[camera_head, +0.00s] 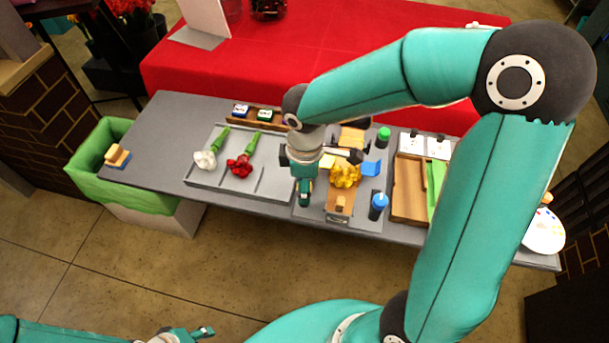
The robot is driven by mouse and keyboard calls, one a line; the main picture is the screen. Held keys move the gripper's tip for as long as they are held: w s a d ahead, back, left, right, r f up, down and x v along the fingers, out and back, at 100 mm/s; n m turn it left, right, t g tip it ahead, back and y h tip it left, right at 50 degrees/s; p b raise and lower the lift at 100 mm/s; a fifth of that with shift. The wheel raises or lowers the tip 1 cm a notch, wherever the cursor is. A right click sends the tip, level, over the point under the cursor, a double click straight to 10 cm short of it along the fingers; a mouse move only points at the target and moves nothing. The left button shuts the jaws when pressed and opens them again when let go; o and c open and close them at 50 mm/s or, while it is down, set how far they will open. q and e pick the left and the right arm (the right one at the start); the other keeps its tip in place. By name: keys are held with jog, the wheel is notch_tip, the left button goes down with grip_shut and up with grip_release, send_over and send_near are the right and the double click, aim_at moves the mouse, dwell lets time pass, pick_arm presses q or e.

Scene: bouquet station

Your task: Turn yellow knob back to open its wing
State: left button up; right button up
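A grey fixture board (365,218) sits mid-table with a bunch of yellow flowers (345,176) on it. A blue wing (371,168) stands right of the flowers, and a tan-yellow flap (352,137) lies behind them. A blue knob-like cylinder (377,206) and a green one (383,135) stand at the right side. I cannot make out a yellow knob; my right gripper and wrist may hide it. My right gripper (304,192) points down at the board's left side, left of the flowers; its grip is unclear. My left gripper (190,334) is low at the bottom edge, away from the table.
A grey tray (222,190) with white and red flowers lies left of the fixture. A wooden tray (408,190) is to the right. A green-lined bin (130,190) stands at the table's left end, and a red-covered table (330,40) is behind.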

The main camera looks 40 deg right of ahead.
notch_tip(320, 180, up, 12)
jog(key=shift+s+a, duration=0.15)
jog(key=shift+s, duration=0.05)
jog(key=shift+f, duration=0.1)
dwell(0.6)
